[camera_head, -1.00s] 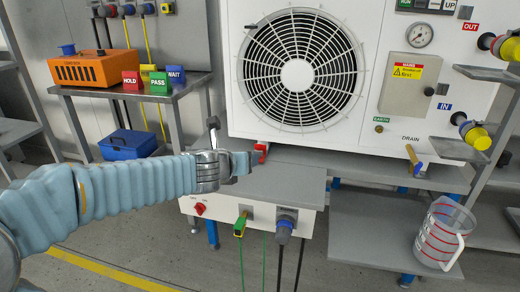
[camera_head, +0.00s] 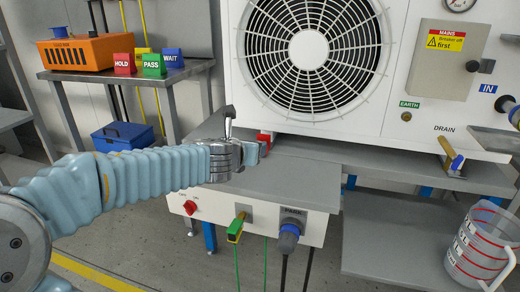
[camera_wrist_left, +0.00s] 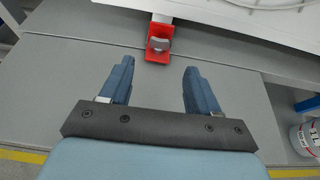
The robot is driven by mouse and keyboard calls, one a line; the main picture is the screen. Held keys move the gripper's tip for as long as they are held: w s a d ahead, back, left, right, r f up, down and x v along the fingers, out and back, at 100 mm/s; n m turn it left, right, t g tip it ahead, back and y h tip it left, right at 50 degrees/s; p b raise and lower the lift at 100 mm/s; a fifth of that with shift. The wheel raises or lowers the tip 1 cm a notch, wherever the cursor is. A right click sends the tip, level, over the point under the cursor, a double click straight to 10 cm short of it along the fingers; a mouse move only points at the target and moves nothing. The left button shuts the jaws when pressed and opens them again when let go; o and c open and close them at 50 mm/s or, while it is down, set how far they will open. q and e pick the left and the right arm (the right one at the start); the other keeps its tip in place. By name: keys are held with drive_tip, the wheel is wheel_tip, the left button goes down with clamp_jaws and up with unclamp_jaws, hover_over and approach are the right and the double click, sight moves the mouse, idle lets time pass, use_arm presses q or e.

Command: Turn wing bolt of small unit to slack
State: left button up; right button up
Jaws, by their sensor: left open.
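The large white unit with a round fan grille (camera_head: 312,50) stands on a grey bench (camera_head: 290,185). At its lower left foot is a red bracket (camera_head: 264,137). In the left wrist view the red bracket (camera_wrist_left: 158,52) carries a grey wing bolt (camera_wrist_left: 159,45), with its wings lying roughly across the picture. My left gripper (camera_head: 262,150) is just in front of the bracket in the head view. In the left wrist view my left gripper (camera_wrist_left: 158,70) is open and empty, its two blue fingers apart, with the bolt centred beyond the tips. My right gripper is not in view.
A side table (camera_head: 130,70) at left holds an orange box (camera_head: 84,54) and HOLD, PASS and WAIT blocks. A drain valve (camera_head: 451,154) sits at the unit's lower right. A measuring jug (camera_head: 484,245) stands on a lower shelf. Cables hang from the bench front.

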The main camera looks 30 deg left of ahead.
use_arm(q)
drive_tip(key=b+x, duration=0.1)
drive_tip(key=x, duration=0.9)
drive_tip(key=shift+f+b, duration=0.1)
drive_tip(key=shift+b, duration=0.3)
drive_tip(key=c, duration=1)
drive_tip(key=shift+c, duration=0.2)
